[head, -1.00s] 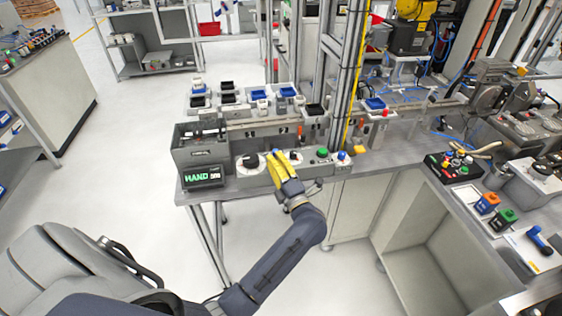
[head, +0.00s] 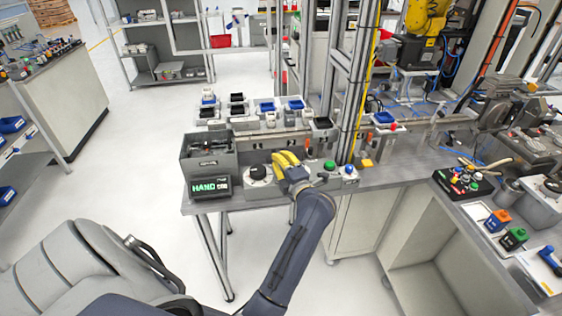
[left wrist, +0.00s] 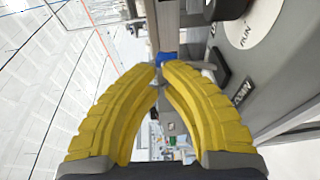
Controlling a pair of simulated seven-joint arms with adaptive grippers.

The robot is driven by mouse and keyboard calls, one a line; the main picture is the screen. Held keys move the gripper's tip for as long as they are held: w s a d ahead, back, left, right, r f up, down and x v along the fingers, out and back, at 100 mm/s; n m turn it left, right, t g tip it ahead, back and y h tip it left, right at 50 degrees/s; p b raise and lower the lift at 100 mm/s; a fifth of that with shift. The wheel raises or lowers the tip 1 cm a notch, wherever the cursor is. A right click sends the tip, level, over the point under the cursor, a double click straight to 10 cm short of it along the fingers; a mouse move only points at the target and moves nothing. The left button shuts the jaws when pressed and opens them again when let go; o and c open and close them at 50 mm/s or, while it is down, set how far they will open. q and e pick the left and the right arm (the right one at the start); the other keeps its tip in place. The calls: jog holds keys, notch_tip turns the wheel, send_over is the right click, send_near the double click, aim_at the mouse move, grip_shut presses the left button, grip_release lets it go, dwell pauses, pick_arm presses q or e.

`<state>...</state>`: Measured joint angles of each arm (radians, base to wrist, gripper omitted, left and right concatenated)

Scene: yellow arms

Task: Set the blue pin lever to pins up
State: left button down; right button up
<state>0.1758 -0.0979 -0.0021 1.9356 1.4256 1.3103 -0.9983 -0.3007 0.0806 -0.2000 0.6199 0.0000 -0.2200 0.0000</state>
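My left gripper (head: 286,160) is at the control panel (head: 262,188) on the bench's front edge, just right of a round black dial (head: 258,172). In the left wrist view its two yellow fingers (left wrist: 160,66) come almost together at the tips, with nothing seen in the gap between them. A blue piece (left wrist: 165,57), likely the pin lever's knob, shows right at the fingertips; whether they touch it I cannot tell. The lever's shaft and position are hidden. A dark plate reading DOWN (left wrist: 242,92) is right of the fingers. My right gripper is not in view.
A green button (head: 329,165) and a blue button (head: 349,170) are right of the gripper. A display reading HAND (head: 208,188) stands at left. Posts (head: 350,90) rise behind. Open floor lies in front of the bench.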

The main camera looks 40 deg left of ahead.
pick_arm(q)
notch_tip(320, 180, up, 10)
dwell(0.6)
dwell(0.4)
